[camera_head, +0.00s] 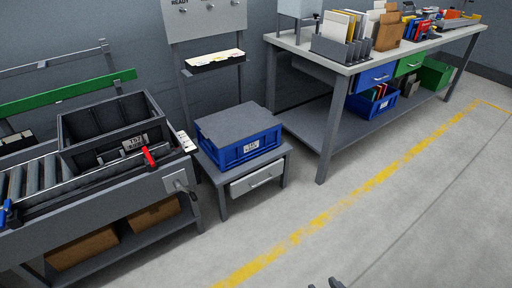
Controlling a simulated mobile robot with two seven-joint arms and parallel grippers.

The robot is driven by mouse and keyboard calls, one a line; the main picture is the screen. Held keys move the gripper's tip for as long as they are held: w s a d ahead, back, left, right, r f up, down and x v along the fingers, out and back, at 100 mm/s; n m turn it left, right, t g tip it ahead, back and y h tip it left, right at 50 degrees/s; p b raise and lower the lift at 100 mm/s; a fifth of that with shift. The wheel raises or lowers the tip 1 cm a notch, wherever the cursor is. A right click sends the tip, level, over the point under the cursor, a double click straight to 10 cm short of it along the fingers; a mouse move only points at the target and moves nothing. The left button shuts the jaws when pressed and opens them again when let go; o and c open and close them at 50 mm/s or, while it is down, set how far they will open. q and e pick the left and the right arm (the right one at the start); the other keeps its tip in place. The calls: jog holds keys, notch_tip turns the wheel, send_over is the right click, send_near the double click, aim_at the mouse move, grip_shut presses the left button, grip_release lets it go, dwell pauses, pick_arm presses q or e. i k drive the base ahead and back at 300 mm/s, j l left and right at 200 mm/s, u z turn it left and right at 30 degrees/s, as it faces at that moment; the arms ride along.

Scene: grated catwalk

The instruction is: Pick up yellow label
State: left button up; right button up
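I cannot single out a yellow label for certain. A black-fronted tray (216,65) on the small wall shelf holds pale cream cards, some perhaps yellowish, too small to tell apart. A strip of white labels (186,142) lies at the right end of the roller conveyor. Two dark tips at the bottom edge, right of centre, look like my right gripper (325,284). They stand apart with bare floor between them, far from the cards; the rest is cut off. My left gripper is not in view.
A lidded blue box (236,155) sits on a low stand (283,163). A long workbench (352,68) holds files and bins. The floor around the yellow line (322,219) is clear.

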aim_at(221, 59)
jog(key=i+l+u, duration=0.1)
jog(key=i, duration=0.45)
jog(key=i+l+u, duration=0.15)
jog(key=i+l, duration=0.2)
jog(key=i, duration=0.2)
jog(key=i+l+u, duration=0.1)
jog(key=i+l, duration=0.2)
jog(key=i, duration=0.2)
jog(key=i+l+u, duration=0.15)
jog(key=i+l, duration=0.15)
jog(key=i, duration=0.2)
